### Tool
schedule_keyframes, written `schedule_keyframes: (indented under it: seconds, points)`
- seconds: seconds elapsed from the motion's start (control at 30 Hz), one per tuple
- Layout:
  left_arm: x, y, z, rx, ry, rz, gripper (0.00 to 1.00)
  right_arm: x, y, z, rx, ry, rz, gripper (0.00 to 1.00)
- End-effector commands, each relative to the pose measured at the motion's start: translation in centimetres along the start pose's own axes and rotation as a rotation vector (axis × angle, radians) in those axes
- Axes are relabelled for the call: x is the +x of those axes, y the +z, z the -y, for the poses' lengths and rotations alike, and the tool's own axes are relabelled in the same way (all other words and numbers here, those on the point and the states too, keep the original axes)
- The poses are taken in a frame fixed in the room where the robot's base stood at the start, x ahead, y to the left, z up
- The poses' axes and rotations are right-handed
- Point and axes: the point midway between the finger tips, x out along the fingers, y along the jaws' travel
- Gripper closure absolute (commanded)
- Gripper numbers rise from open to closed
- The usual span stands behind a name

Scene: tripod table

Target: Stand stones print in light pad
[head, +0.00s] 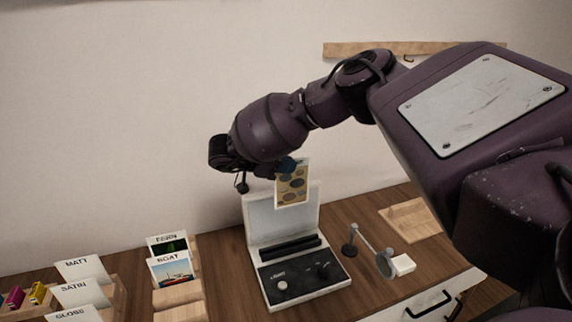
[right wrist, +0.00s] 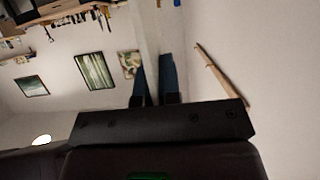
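The stones print (head: 292,184) is a small cream card with dark and tan oval stones. My right gripper (head: 287,166) is shut on its upper edge and holds it upright in the air. In the right wrist view, the print (right wrist: 150,45) shows edge-on as a pale strip between the two blue fingers (right wrist: 154,80). The light pad (head: 305,287) is a pale case on the table with a raised back panel, dark bars across the middle and a black front with knobs. The print hangs in front of the panel's top right part in the picture, above the bars. My left gripper is not in view.
Left of the pad, a wooden rack (head: 180,307) holds fern and boat prints (head: 172,270). Further left stand matt, satin and gloss cards (head: 80,293). On the right are a magnifier on a stand (head: 385,263), a white block (head: 403,265) and a wooden board (head: 411,219).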

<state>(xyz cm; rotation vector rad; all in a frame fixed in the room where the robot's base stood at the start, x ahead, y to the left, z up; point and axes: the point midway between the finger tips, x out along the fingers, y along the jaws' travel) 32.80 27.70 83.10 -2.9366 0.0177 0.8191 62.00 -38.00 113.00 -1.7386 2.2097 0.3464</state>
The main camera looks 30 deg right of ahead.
Motion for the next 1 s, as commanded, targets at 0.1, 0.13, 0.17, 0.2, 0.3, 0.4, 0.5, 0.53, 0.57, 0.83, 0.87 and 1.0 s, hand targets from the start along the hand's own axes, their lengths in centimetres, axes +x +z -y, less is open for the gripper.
schedule_keyframes:
  seconds: [0.1, 0.13, 0.17, 0.2, 0.3, 0.4, 0.5, 0.53, 0.57, 0.83, 0.87, 1.0]
  points:
    - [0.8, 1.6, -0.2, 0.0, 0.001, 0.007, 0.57, 0.8, 1.9, 0.0, -0.004, 0.001, -0.001, 1.0]
    - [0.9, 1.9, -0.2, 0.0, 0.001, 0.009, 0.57, 0.9, 2.2, 0.0, -0.004, 0.001, -0.001, 1.0]
    - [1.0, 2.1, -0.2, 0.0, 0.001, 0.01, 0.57, 1.0, 2.5, 0.0, -0.004, 0.001, -0.001, 1.0]
    - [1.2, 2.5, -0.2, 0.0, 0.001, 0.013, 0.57, 1.2, 2.9, 0.0, -0.003, 0.0, -0.001, 1.0]
    - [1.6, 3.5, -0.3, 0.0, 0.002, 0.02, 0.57, 1.6, 4.0, 0.0, -0.003, 0.001, -0.001, 1.0]
    - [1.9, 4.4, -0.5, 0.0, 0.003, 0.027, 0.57, 2.1, 5.0, 0.0, -0.003, 0.0, -0.001, 1.0]
    - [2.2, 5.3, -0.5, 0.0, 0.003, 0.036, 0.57, 2.5, 6.0, 0.0, -0.004, 0.0, -0.001, 1.0]
    - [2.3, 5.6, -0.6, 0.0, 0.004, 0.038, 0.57, 2.6, 6.3, 0.0, -0.004, 0.0, -0.001, 1.0]
    - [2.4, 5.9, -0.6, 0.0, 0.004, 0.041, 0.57, 2.8, 6.7, 0.0, -0.005, 0.0, -0.001, 1.0]
    - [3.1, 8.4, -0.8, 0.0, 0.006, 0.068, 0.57, 3.9, 9.4, 0.0, -0.005, 0.001, -0.001, 1.0]
    - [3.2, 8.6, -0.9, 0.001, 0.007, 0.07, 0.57, 4.0, 9.7, 0.0, -0.005, 0.0, -0.001, 1.0]
    - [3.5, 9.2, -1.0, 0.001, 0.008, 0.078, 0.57, 4.6, 11.2, 0.0, -0.006, 0.0, -0.001, 1.0]
